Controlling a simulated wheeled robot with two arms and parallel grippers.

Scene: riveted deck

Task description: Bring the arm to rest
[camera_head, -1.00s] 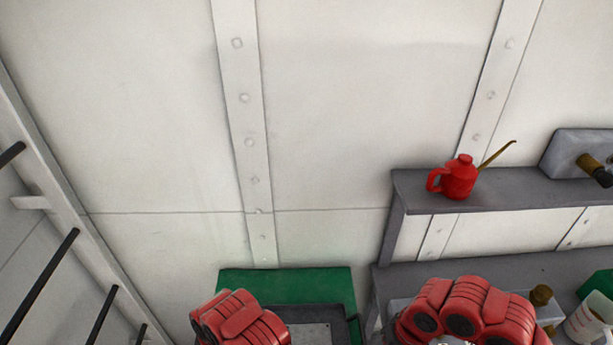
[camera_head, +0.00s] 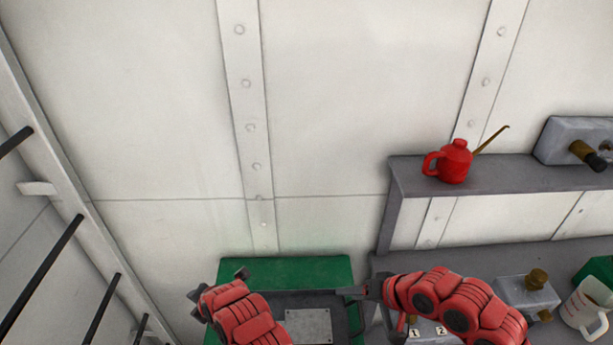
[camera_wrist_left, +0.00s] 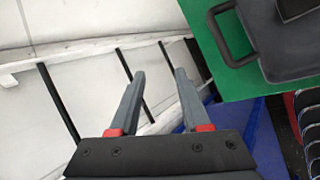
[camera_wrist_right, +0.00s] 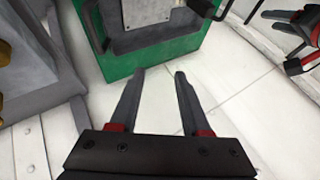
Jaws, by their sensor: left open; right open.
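My right gripper (camera_head: 357,292) reaches in from the right in the head view, beside the right edge of the green-topped stand. In the right wrist view its two fingers (camera_wrist_right: 160,76) are apart with nothing between them, and pale floor shows beyond. My left arm shows at the bottom centre of the head view, in front of the stand; its gripper is hard to make out there. In the left wrist view the left gripper (camera_wrist_left: 160,76) is open and empty, with black rails and white wall beyond.
The green stand (camera_head: 300,268) carries a dark tray (camera_wrist_left: 280,66) with handles. On the right, a shelf (camera_head: 520,178) holds a red oil can (camera_head: 454,164). Below are a measuring jug (camera_head: 584,308) and a grey block with a brass knob (camera_head: 527,294). Black rails (camera_head: 45,275) line the left wall.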

